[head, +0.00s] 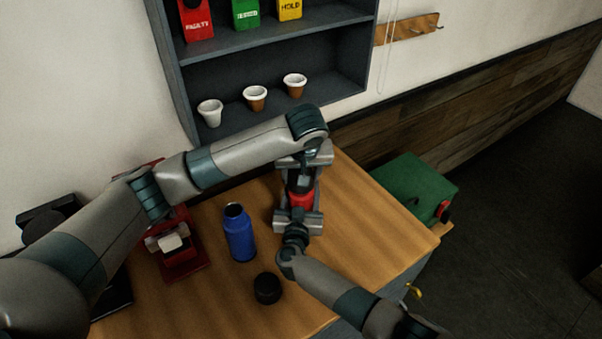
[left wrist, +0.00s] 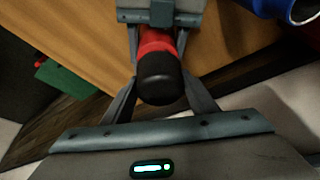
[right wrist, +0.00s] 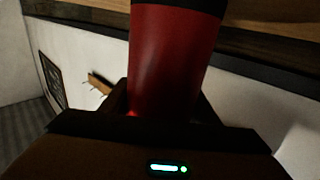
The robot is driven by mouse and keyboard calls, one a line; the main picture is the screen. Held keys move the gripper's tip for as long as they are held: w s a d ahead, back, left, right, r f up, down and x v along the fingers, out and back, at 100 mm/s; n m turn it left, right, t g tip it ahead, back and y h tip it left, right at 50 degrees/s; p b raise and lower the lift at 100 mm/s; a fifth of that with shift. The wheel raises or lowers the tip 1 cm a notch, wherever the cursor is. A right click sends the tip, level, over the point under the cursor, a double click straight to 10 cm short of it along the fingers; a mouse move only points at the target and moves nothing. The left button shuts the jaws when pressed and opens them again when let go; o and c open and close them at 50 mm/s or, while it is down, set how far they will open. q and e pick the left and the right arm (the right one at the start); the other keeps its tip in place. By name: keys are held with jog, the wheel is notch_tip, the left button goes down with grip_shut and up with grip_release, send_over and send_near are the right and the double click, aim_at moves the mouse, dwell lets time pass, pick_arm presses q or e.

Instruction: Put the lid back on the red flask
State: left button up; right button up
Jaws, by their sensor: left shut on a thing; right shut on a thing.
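The red flask (head: 301,198) is held above the table between my two grippers. My right gripper (head: 300,214) is shut on its red body, which fills the right wrist view (right wrist: 172,60). My left gripper (head: 304,172) is shut on the black lid (left wrist: 160,78) at the flask's top. In the left wrist view the lid is in line with the red body (left wrist: 155,40), with no clear gap. I cannot tell whether it is fully seated. The lid's dark edge also shows at the top of the right wrist view.
An open blue flask (head: 240,236) stands on the wooden table (head: 225,305), with a loose black lid (head: 267,288) before it. A red device (head: 180,262) stands left. A green box (head: 412,188) is at the right. A shelf (head: 270,65) with cups is behind.

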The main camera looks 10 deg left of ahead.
pick_arm(q)
jog(key=shift+s+d+f, duration=0.1)
jog(key=shift+s+f, duration=0.1)
jog(key=shift+f, duration=0.2)
jog(key=shift+s+d, duration=0.1)
jog(key=shift+s, duration=0.1)
jog(key=shift+w+f, duration=0.1)
jog(key=shift+f, duration=0.15)
jog(key=o, duration=1)
jog(key=shift+o, duration=0.2)
jog(key=shift+r, duration=0.15)
jog(key=shift+w+r, duration=0.15)
jog(key=shift+r, duration=2)
jog(key=shift+a, duration=0.2)
jog(key=shift+c, duration=0.4)
